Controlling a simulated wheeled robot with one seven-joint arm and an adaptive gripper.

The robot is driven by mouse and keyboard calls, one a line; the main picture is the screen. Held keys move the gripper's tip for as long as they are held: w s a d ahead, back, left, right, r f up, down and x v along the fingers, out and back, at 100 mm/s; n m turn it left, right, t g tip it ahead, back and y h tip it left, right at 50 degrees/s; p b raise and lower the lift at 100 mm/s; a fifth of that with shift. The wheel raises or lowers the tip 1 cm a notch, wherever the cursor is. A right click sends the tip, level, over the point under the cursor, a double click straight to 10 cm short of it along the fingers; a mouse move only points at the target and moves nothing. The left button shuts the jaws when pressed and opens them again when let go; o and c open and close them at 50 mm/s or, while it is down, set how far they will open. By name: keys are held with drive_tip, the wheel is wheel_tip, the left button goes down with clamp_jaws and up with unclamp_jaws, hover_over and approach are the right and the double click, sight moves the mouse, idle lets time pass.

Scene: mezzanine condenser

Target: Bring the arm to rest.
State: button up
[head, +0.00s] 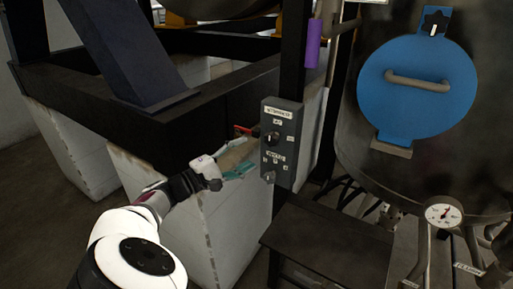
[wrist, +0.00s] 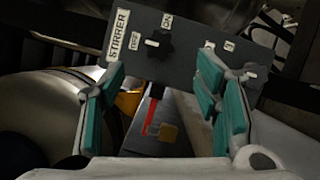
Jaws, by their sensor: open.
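My arm (head: 135,250) reaches forward from the lower left in the head view. My gripper (head: 242,158) is open and empty, with its teal-padded fingers spread just left of a grey control box (head: 291,157). In the wrist view the fingers of my gripper (wrist: 160,80) stand apart in front of the control box (wrist: 190,66). The box has a black knob (wrist: 159,44) by labels reading STIRRER and ON. The knob also shows in the head view (head: 272,138). I cannot tell whether a fingertip touches the box.
A dark post (head: 291,60) carries the box. Pale blocks (head: 240,225) and a dark beam (head: 150,125) lie close to my arm. A tank with a blue hatch (head: 415,90), a gauge (head: 444,214) and a dark step (head: 330,240) are at right. A red piece (wrist: 151,114) shows between my fingers.

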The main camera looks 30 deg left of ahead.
drive_tip(key=shift+v, duration=0.95)
drive_tip(key=w+d+r+m+g+h, duration=0.25)
drive_tip(key=w+d+g, duration=0.3)
drive_tip(key=d, duration=0.55)
drive_tip(key=d+r+m+g+y, duration=0.1)
drive_tip(key=d+r+m+g, duration=0.15)
drive_tip(key=d, duration=0.65)
drive_tip(key=d+r+m+g+y, duration=0.1)
drive_tip(key=d+m+g, duration=0.15)
drive_tip(key=d, duration=0.55)
drive_tip(key=d+r+m+g+y, duration=0.2)
drive_tip(key=d+g, duration=0.2)
drive_tip(key=d, duration=0.5)
drive_tip(key=s+d+r+m+y, duration=0.3)
drive_tip(key=s+d+r+y, duration=0.25)
drive_tip(key=s+d, duration=0.6)
drive_tip(key=s+d+m+t, duration=0.1)
drive_tip(key=s, duration=0.6)
drive_tip(key=s+d+r+m+t+y, duration=0.1)
drive_tip(key=s+d+m+t, duration=0.1)
drive_tip(key=s, duration=0.6)
drive_tip(key=shift+s+r, duration=0.2)
drive_tip(key=shift+r, duration=0.15)
